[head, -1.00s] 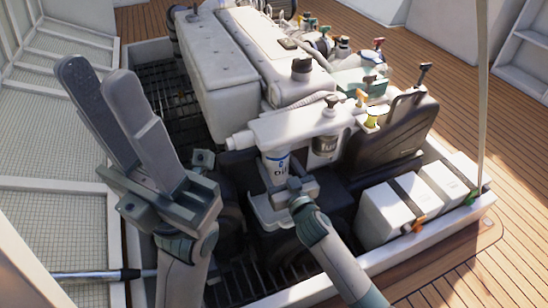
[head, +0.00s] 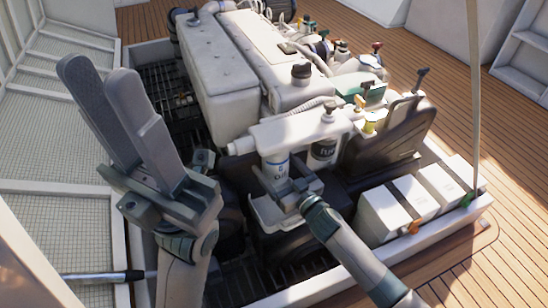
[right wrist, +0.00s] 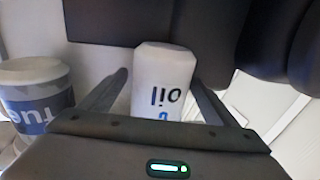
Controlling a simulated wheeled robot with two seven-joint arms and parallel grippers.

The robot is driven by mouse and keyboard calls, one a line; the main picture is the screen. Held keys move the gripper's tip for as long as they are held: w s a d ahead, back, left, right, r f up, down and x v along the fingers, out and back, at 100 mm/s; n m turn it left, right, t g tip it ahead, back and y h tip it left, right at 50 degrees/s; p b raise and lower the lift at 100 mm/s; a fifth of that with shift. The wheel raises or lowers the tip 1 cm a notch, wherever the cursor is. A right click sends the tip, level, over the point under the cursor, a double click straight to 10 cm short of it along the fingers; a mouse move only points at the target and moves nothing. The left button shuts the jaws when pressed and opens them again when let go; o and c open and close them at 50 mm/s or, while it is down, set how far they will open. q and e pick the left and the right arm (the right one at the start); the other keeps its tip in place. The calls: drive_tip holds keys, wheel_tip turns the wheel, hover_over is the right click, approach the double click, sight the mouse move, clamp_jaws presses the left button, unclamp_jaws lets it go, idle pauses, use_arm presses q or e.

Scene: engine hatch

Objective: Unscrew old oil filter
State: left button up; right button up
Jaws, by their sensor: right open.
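The white oil filter (head: 275,168) with blue and dark "oil" lettering hangs under the white engine housing at the front of the engine. In the right wrist view the oil filter (right wrist: 164,82) stands between the two spread fingers of my right gripper (right wrist: 158,98), with gaps at its sides. In the head view my right gripper (head: 290,190) is at the filter's lower part, its fingers partly hidden. My left gripper (head: 118,105) is raised at the left, pointing up and empty, its two fingers slightly apart.
The fuel filter (head: 322,152) hangs just right of the oil filter; it also shows in the right wrist view (right wrist: 38,95). A white tray (head: 262,212) sits below the oil filter. White battery boxes (head: 385,215) stand at the right, inside the hatch rim (head: 440,228).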

idle(0.3)
drive_tip(key=shift+d+r+n+g+y+p, duration=0.1)
drive_tip(key=shift+n+g+y+p, duration=0.55)
drive_tip(key=shift+y, duration=0.25)
drive_tip(key=shift+n+g+y, duration=0.35)
drive_tip(key=shift+n+y, duration=0.05)
drive_tip(key=shift+n, duration=0.05)
drive_tip(key=shift+c, duration=0.6)
